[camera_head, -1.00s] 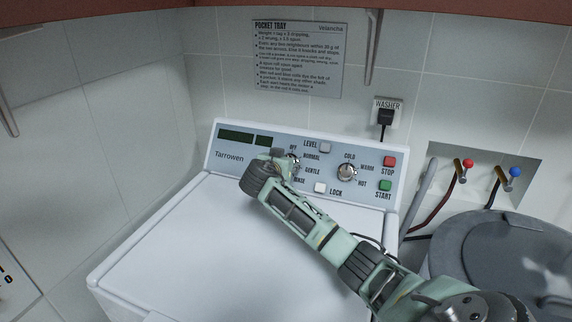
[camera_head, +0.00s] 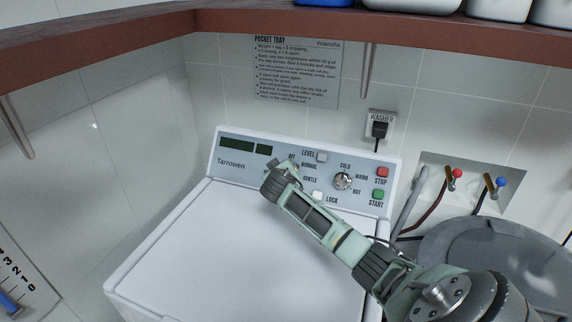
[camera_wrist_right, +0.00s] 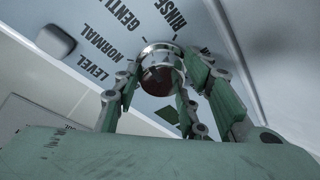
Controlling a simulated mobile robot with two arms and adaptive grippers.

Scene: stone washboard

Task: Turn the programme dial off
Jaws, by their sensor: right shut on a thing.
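The programme dial (camera_wrist_right: 160,68) is a round metal knob on the washer's sloping control panel. In the right wrist view, it sits between the fingers of my right gripper (camera_wrist_right: 163,85), which is shut on it. The labels NORMAL, GENTLE and RINSE show around the dial; I cannot make out where its pointer stands. In the head view, my right gripper (camera_head: 283,168) reaches the panel from the lower right and covers the dial and some of its labels. OFF shows partly just above the gripper. My left gripper is not in view.
The panel also has a COLD/WARM/HOT knob (camera_head: 342,181), a red STOP button (camera_head: 382,172), a green START button (camera_head: 378,195), a grey LEVEL button (camera_head: 321,156) and a white LOCK button (camera_head: 318,195). A brown shelf (camera_head: 300,22) hangs above. The washer lid (camera_head: 230,235) is clear.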

